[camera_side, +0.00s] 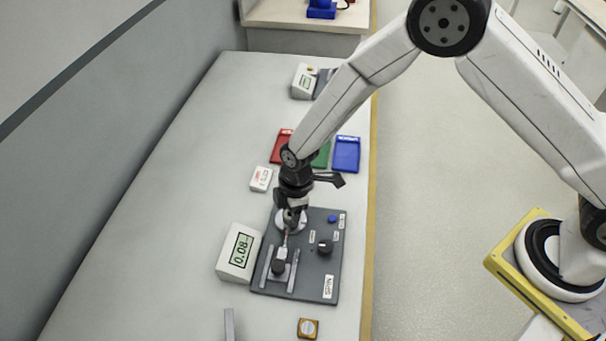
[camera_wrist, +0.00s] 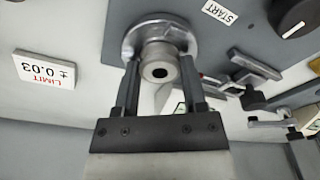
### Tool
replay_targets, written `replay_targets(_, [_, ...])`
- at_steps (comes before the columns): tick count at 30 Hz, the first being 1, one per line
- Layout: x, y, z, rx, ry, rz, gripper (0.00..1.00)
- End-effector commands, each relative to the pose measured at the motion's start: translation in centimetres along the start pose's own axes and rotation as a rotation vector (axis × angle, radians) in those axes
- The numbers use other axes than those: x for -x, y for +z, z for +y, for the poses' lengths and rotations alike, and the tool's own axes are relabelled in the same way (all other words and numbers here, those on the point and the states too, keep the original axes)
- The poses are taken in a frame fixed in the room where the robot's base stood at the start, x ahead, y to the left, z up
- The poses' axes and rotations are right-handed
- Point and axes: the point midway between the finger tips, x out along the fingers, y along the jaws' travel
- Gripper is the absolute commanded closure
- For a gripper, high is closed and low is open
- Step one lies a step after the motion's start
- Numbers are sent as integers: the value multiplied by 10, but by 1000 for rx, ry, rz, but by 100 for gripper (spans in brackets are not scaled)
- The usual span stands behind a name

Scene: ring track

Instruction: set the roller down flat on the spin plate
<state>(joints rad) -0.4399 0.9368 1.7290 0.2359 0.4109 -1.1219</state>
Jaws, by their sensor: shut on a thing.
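The roller (camera_wrist: 159,66), a grey metal cylinder with a dark hole in its end face, is between the fingers of my gripper (camera_wrist: 160,82) in the wrist view. My gripper is shut on it. The spin plate (camera_wrist: 184,34), a pale round disc, shows behind the roller, which covers much of it. In the side view my gripper (camera_side: 292,212) points down over the spin plate (camera_side: 301,224), and its fingers hide most of the roller. I cannot tell whether the roller touches the plate.
The plate is on a dark grey SPIN board (camera_side: 320,275) with a black knob (camera_side: 325,247), a blue button (camera_side: 332,219) and a railed slide (camera_side: 279,266). A display reading 0.08 (camera_side: 240,251) stands left. A limit card (camera_side: 261,179) and coloured trays (camera_side: 346,154) lie behind.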

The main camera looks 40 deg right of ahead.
Motion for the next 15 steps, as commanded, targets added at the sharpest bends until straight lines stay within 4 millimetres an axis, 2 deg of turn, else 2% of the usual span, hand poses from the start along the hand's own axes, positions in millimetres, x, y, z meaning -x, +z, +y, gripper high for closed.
replay_targets(9, [-9, 2, -1, -1, -1, -2, 100])
replay_targets(10, [-9, 2, -1, -1, -2, -2, 37])
replay_targets(12, [-9, 3, -1, -1, -2, -3, 15])
replay_targets(13, [-9, 3, -1, -2, -1, -3, 11])
replay_targets(15, [-9, 3, -1, -2, -1, -3, 11])
